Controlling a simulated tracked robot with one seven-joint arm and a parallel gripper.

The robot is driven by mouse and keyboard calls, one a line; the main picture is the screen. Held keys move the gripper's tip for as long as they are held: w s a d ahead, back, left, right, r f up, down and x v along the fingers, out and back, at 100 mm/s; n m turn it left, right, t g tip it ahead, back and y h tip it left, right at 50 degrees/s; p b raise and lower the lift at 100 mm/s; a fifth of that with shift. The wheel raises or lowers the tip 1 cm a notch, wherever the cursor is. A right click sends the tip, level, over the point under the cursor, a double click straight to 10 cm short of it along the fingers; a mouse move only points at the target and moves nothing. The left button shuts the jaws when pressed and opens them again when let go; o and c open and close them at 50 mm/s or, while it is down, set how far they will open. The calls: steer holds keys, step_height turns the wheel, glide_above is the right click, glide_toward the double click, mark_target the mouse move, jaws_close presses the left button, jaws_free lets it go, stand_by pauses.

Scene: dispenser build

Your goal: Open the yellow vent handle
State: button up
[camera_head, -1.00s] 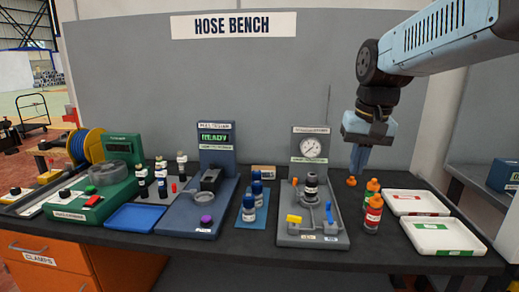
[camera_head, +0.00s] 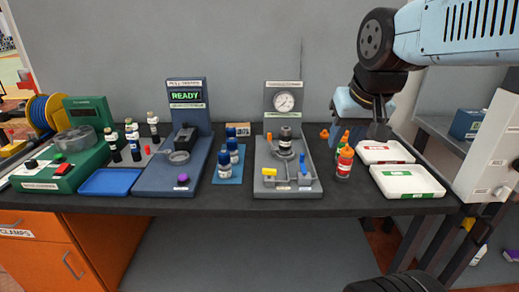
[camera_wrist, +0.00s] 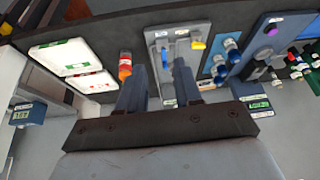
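The yellow vent handle (camera_head: 268,171) is a small yellow lever at the front left of the grey gauge station (camera_head: 265,189), left of a blue lever (camera_head: 304,180). In the wrist view the yellow handle (camera_wrist: 198,44) shows beyond and to the right of the fingertips. My gripper (camera_head: 379,130) hangs to the right of the station, above the bench by the bottles and trays, clear of the handle. In the wrist view its two fingers (camera_wrist: 159,82) stand apart with nothing between them.
Orange-capped bottles (camera_head: 345,162) stand just right of the station. White trays (camera_head: 407,182) lie farther right. Blue-capped bottles (camera_head: 233,152) stand on its left. A dark round fitting (camera_head: 286,140) stands upright on the station behind the handles.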

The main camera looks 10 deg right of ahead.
steer(key=o, duration=0.8)
steer(key=w+a, duration=0.1)
steer(key=w, duration=0.3)
steer(key=w+a+f+m+g, duration=0.1)
steer(key=w, duration=0.2)
steer(key=w+a+g, duration=0.1)
steer(key=w+a, duration=0.1)
steer(key=w, duration=0.2)
steer(key=shift+w+f+m, duration=0.15)
steer(key=shift+w+m, duration=0.15)
steer(key=shift+w, duration=0.05)
steer(key=shift+c, duration=0.2)
steer(key=m+g, duration=0.2)
steer(key=g, duration=0.1)
glide_above(269, 169)
step_height(269, 169, down, 8)
step_height(269, 169, down, 14)
steer(key=shift+r, duration=0.2)
